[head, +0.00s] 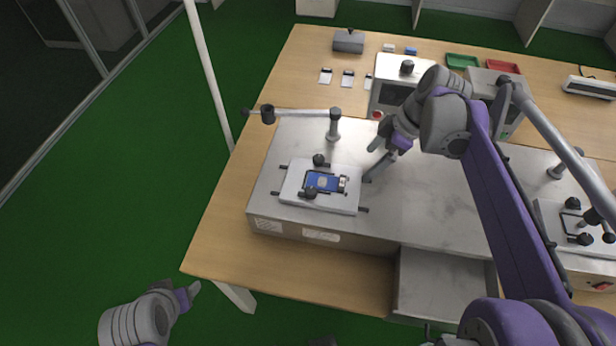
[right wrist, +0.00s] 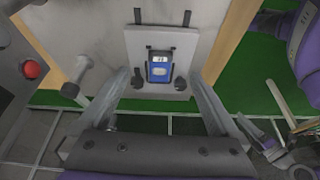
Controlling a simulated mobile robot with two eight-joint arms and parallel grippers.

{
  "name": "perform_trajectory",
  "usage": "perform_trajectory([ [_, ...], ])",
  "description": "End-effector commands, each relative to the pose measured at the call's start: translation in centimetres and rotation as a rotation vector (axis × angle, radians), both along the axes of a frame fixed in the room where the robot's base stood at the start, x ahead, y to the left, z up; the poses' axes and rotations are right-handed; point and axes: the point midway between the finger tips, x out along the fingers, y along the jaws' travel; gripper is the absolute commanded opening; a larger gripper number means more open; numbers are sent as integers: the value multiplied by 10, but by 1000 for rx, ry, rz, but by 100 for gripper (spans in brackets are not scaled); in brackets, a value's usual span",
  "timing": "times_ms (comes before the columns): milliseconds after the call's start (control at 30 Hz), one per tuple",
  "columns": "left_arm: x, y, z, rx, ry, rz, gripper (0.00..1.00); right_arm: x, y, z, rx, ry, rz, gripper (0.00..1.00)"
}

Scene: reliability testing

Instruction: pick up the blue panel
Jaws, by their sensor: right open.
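The blue panel (head: 322,182) is a small blue rectangle with a light patch, lying in a dark holder on a white fixture plate (head: 296,190). It also shows in the right wrist view (right wrist: 159,69), between and beyond my fingers. My right gripper (head: 372,163) is open and empty, to the right of the fixture plate and apart from the panel. In the right wrist view, its fingers (right wrist: 160,78) are spread wide on both sides of the plate. My left gripper (head: 190,291) is low at the left, off the table, and its opening is unclear.
The plate carries dark knobs and sits on a grey metal platform (head: 440,215). A jointed metal arm (head: 300,112) stands behind it. A grey box with a red button (head: 377,115) stands further back. A second fixture (head: 572,222) is at the right. Green floor lies to the left.

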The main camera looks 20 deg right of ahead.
Motion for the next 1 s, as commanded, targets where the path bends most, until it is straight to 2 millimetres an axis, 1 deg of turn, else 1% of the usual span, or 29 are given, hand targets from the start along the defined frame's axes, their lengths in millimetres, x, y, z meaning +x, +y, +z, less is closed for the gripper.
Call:
perform_trajectory([
  [33, 0, 0, 0, 0, 0, 0, 62, 2, -3, 0, 4, -6, 15, 98],
  [133, 0, 0, -1, 0, 1, 0, 62, 5, -2, -7, 6, -10, 34, 98],
  [333, -2, 0, -5, 0, 3, 0, 62, 11, 10, -37, 6, -9, 35, 98],
  [400, -2, 0, -5, 0, 3, 0, 62, 13, 13, -44, 6, -10, 34, 98],
  [567, -2, 0, -5, 0, 3, 0, 62, 15, 17, -54, 5, -11, 33, 98],
  [767, -1, 0, -4, 0, 3, 0, 62, 20, 32, -78, 6, -10, 34, 98],
  [833, -2, 0, -6, 0, 3, 0, 62, 22, 35, -88, 5, -10, 34, 98],
  [1000, -2, 0, -6, 0, 4, 0, 62, 24, 37, -96, 4, -10, 31, 98],
])
